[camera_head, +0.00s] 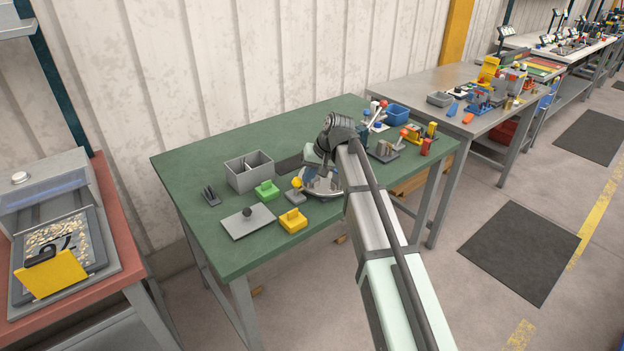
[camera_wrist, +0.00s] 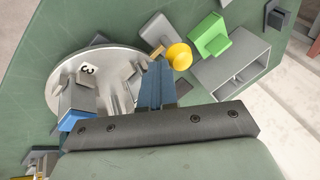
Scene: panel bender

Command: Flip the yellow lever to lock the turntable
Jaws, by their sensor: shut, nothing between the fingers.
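The yellow lever's round knob (camera_head: 297,182) stands above a small grey base at the left edge of the round grey turntable (camera_head: 325,191) on the green table. In the wrist view the yellow knob (camera_wrist: 179,56) is just beyond and right of my fingertips. The turntable (camera_wrist: 66,72) lies left of the fingers, with a grey and blue block and a label "3" on it. My gripper (camera_wrist: 158,72) is shut and empty, its blue-grey fingers together between turntable and knob. I cannot tell whether they touch the knob. In the head view my arm hides much of the turntable.
A green block (camera_head: 266,189) and a grey open box (camera_head: 249,172) stand left of the lever. A yellow block (camera_head: 292,220) and a grey plate (camera_head: 248,222) with a dark knob are in front. Clamps and a blue bin (camera_head: 397,115) fill the far right.

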